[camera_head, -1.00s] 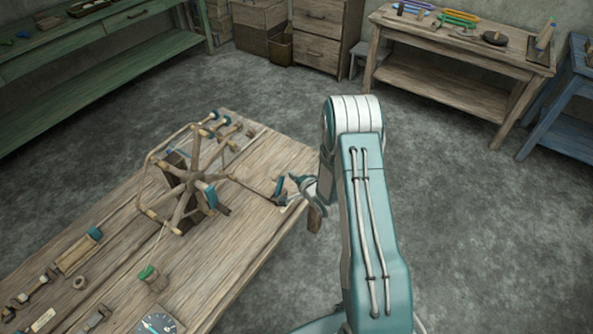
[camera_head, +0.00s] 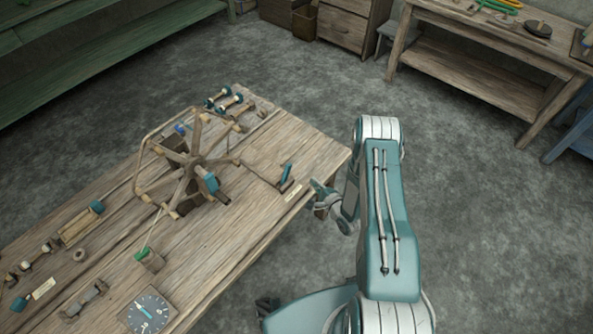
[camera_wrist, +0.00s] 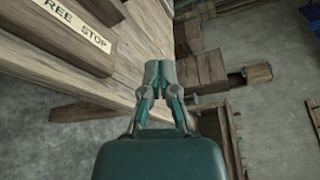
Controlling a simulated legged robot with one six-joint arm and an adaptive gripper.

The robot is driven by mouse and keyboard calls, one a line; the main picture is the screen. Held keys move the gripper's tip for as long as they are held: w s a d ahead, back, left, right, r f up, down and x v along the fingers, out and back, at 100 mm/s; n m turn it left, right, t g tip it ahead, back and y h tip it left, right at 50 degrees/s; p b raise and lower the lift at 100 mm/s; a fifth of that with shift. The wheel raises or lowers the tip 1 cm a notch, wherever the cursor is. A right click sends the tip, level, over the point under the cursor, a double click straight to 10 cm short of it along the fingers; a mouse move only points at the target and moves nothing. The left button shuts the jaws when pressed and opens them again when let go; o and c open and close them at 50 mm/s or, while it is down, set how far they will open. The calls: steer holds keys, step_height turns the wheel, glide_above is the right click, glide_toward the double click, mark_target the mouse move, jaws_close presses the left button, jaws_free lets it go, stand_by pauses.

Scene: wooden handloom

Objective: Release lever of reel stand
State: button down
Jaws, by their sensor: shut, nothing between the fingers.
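The reel stand (camera_head: 190,165) is a wooden spoked wheel on the table. The lever (camera_head: 286,174), with a teal grip, stands at the table's right side, at the end of a thin rod running from the reel. In the wrist view my gripper's fingertips (camera_wrist: 158,74) are together beside the table edge. The lever's grip is not clearly visible there.
The wooden table (camera_head: 225,245) also holds a dial (camera_head: 148,311), a green-topped block (camera_head: 150,258) and several teal-ended spools (camera_head: 230,103). Open grey floor lies right of and behind it. A wooden bench (camera_head: 480,65) stands at the back right.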

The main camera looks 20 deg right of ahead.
mark_target(286, 174)
steer(key=shift+w+f, duration=0.1)
steer(key=shift+w, duration=0.35)
steer(key=x, duration=0.8)
steer(key=shift+w+a, duration=0.1)
steer(key=shift+w, duration=0.15)
steer(key=shift+w+a, duration=0.15)
steer(key=shift+a, duration=0.1)
steer(key=shift+s+a+r, duration=0.6)
steer(key=shift+s+a, duration=0.1)
steer(key=shift+s, duration=0.05)
steer(key=shift+s+a+r, duration=0.2)
steer(key=shift+s+a, duration=0.05)
steer(key=shift+a, duration=0.2)
